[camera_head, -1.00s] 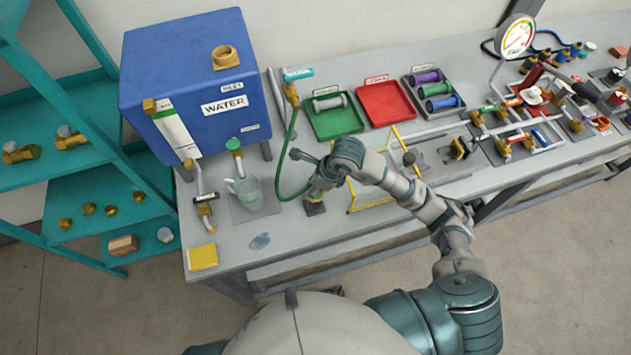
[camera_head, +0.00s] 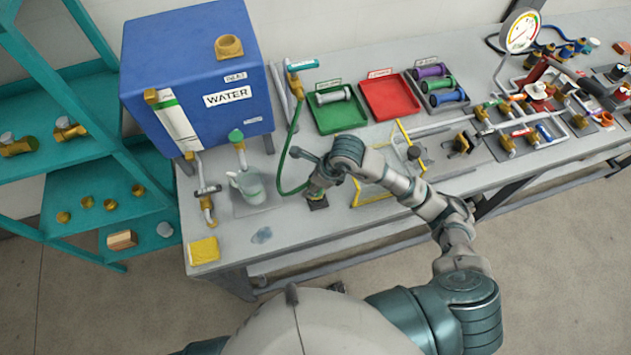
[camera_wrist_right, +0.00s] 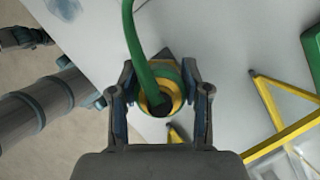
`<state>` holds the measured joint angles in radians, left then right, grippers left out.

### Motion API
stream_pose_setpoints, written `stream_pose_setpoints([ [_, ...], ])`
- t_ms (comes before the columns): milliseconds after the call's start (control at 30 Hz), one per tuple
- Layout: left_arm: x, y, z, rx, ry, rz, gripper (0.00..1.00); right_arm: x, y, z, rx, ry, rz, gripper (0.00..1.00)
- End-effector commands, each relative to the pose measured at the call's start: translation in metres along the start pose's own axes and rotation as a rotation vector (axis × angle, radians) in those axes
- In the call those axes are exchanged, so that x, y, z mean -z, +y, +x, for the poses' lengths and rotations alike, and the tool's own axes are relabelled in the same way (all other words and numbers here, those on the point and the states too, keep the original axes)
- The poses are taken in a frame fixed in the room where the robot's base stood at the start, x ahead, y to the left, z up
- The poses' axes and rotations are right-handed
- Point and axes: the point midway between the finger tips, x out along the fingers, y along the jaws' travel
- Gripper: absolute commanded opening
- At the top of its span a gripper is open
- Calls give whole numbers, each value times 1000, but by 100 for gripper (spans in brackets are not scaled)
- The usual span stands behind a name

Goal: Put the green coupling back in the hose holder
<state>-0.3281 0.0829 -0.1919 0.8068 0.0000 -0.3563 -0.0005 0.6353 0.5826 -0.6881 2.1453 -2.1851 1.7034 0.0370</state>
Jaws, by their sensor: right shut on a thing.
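My right gripper (camera_head: 316,182) is low over the front of the bench, and it also shows in the right wrist view (camera_wrist_right: 160,98). Its two fingers are shut on the green coupling (camera_wrist_right: 166,74), a brass-yellow ring with a green band. The green hose (camera_wrist_right: 137,42) runs into the coupling; in the head view the hose (camera_head: 284,160) hangs from the tap at the back. A small dark block (camera_head: 317,203), perhaps the hose holder, shows just below the gripper. The gripper hides whether the coupling is seated in it.
A yellow frame (camera_head: 400,131) stands close right of the gripper. The blue water tank (camera_head: 197,75) and green tray (camera_head: 340,113) are behind. The bench front is mostly clear.

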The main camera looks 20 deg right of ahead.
Motion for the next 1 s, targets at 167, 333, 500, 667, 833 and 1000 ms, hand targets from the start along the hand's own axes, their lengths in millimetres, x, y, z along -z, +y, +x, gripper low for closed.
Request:
stream_pose_setpoints([
  [167,0,0,0,1,0,-1,0,3,-2,-1,-1,-3,1,6],
  [333,-1,-1,0,4,-1,0,0,5,-4,-1,-1,-4,1,6],
  [500,-1,-1,2,2,-1,0,0,8,-6,-2,-1,-4,1,6],
  [667,-2,-1,4,1,-2,1,0,10,-7,-3,-1,-2,1,6],
  [833,-2,-2,4,-1,-1,1,0,8,-6,-3,-1,-1,0,6],
  [1000,-2,-1,4,0,-1,0,0,10,-7,-4,-1,-2,1,6],
])
